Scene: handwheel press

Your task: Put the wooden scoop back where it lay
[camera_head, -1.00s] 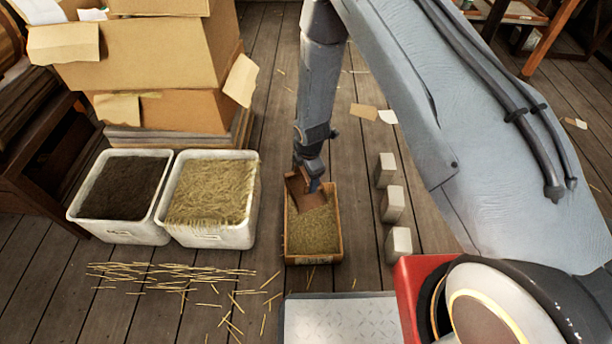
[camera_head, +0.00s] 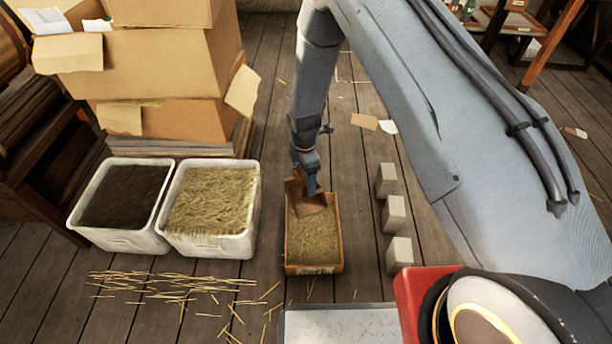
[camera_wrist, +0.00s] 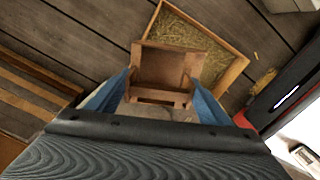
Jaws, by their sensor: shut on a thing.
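The wooden scoop (camera_head: 309,203) is a brown, open-fronted scoop. My gripper (camera_head: 308,180) is shut on it, and the scoop is over the far end of a shallow wooden tray (camera_head: 288,240) of straw-coloured chaff. In the wrist view the scoop (camera_wrist: 165,68) sits between the two blue fingers of my gripper (camera_wrist: 160,92), its open side facing the tray (camera_wrist: 232,70). I cannot tell whether the scoop touches the chaff or hangs just above it.
Two white bins, one with dark matter (camera_head: 78,222) and one with straw (camera_head: 250,235), stand left of the tray. Cardboard boxes (camera_head: 165,65) are stacked behind them. Three pale blocks (camera_head: 394,213) stand to the right. Loose straw (camera_head: 165,285) lies on the plank floor.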

